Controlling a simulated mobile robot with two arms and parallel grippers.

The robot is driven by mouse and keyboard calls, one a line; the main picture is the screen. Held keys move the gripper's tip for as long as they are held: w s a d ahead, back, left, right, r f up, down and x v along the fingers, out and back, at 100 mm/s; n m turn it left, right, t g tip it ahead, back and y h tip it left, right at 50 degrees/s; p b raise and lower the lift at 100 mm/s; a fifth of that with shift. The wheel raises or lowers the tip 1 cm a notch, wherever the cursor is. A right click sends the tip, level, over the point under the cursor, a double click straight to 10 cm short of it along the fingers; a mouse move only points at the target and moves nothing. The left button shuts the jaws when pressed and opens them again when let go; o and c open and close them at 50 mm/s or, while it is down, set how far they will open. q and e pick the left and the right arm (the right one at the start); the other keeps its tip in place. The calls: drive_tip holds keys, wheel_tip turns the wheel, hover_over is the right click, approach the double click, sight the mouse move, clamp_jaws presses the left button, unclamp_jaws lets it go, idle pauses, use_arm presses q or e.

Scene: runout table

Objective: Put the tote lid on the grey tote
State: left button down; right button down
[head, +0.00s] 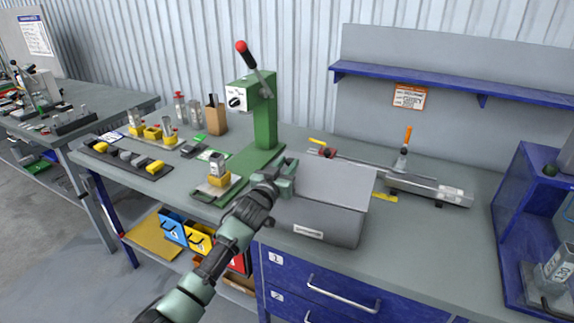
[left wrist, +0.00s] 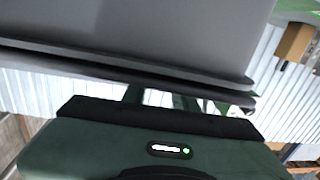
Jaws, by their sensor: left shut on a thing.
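The grey tote (head: 318,224) stands on the workbench near its front edge, with a white label on its front. The tote lid (head: 335,184) is a flat light grey panel over the tote's top, and it hides the inside. My left gripper (head: 286,179) is shut on the lid's left edge. In the left wrist view, the lid (left wrist: 140,30) fills the top of the picture, close against the gripper. I cannot tell whether the lid touches the tote's rim all round. My right gripper is not in view.
A green lever press (head: 264,118) stands behind and left of the tote. A long grey measuring device (head: 430,190) lies behind and right of it. A blue cabinet (head: 535,225) stands at the far right. The bench right of the tote (head: 430,245) is clear.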

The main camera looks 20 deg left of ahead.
use_arm(q)
drive_tip(key=shift+f, duration=0.1)
drive_tip(key=c, duration=1)
unclamp_jaws()
drive_tip(key=shift+c, duration=0.2)
drive_tip(key=s+b, duration=0.1)
drive_tip(key=s, duration=0.6)
drive_tip(key=shift+s+d+b, duration=0.2)
drive_tip(key=shift+s+b, duration=0.1)
drive_tip(key=shift+s, duration=0.1)
